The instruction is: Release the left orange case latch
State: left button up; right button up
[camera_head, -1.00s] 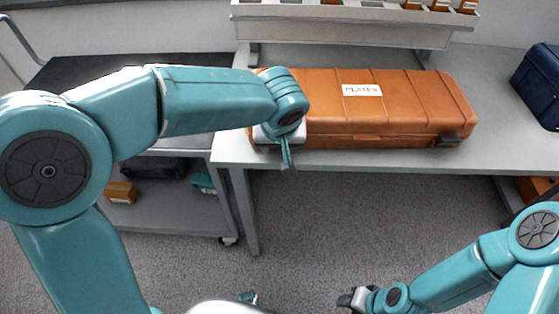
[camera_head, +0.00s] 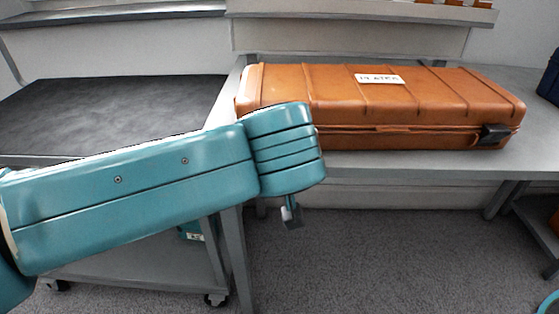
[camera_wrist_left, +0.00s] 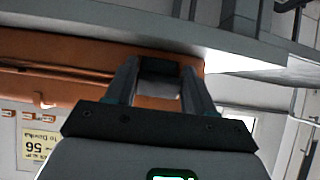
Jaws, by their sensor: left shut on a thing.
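The orange case (camera_head: 400,100) with a white label lies closed on the grey bench. Its black right latch (camera_head: 494,134) shows on the front edge. The left latch is hidden behind my left wrist in the head view. My left gripper (camera_head: 291,213) is at the case's front left, mostly hidden by the wrist. In the left wrist view, the gripper's fingers (camera_wrist_left: 158,82) are on either side of a dark piece, apparently the left latch (camera_wrist_left: 160,67), against the orange case (camera_wrist_left: 60,50). My right gripper is out of view.
The grey bench (camera_head: 400,164) carries the case, with a shelf ledge (camera_head: 370,10) behind it. A dark-topped cart (camera_head: 110,110) stands at the left. A dark blue box (camera_head: 551,80) sits at the right edge.

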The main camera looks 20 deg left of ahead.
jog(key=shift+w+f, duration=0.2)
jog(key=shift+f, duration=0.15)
pick_arm(q)
jog(key=o, duration=1)
jog(key=shift+c, duration=0.2)
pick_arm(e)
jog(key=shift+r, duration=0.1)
